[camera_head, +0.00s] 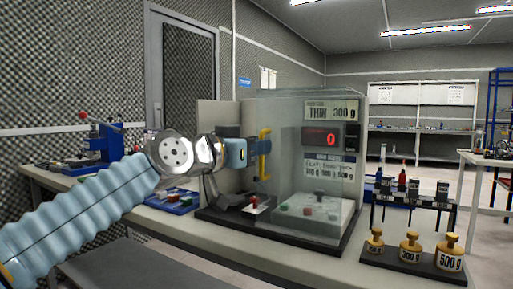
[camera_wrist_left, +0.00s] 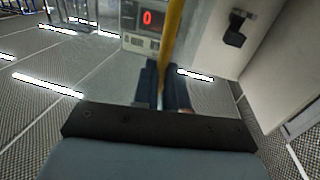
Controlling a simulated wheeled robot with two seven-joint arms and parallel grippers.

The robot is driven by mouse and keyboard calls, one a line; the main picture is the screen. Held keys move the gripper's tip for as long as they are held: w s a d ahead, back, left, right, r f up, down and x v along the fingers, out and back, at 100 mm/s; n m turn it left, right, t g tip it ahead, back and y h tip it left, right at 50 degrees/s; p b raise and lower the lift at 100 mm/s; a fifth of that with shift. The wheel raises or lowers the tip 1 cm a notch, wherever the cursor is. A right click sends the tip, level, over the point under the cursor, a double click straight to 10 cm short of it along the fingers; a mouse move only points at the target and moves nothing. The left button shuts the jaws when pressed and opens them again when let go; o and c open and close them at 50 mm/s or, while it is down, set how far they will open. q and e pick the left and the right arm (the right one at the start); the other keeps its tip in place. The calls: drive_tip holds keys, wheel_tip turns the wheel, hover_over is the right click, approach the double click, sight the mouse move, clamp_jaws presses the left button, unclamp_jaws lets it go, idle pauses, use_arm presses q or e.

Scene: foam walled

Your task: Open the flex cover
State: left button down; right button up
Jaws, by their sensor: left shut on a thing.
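A clear see-through cover (camera_head: 285,118) stands over a dark base on the bench, around a tester with a red display reading 0. Its upright yellow handle (camera_head: 265,160) is on the left side. My left gripper (camera_head: 257,155) reaches in from the left and is shut on the yellow handle. In the left wrist view the handle (camera_wrist_left: 173,35) runs down between the dark fingertips (camera_wrist_left: 168,88). Whether the cover stands ajar I cannot tell. My right gripper is not in view.
Weights (camera_head: 410,248) stand on a dark plate at the bench's right front, below a small rack (camera_head: 415,198). A blue device (camera_head: 98,145) and a blue tray (camera_head: 178,201) lie to the left. Small coloured buttons show inside the clear cover.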

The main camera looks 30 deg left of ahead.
use_arm(q)
drive_tip(key=c, duration=1.2)
unclamp_jaws()
drive_tip(key=b+v, duration=0.1)
drive_tip(key=v, duration=1.3)
drive_tip(key=shift+b, duration=0.4)
drive_tip(key=shift+w, duration=0.1)
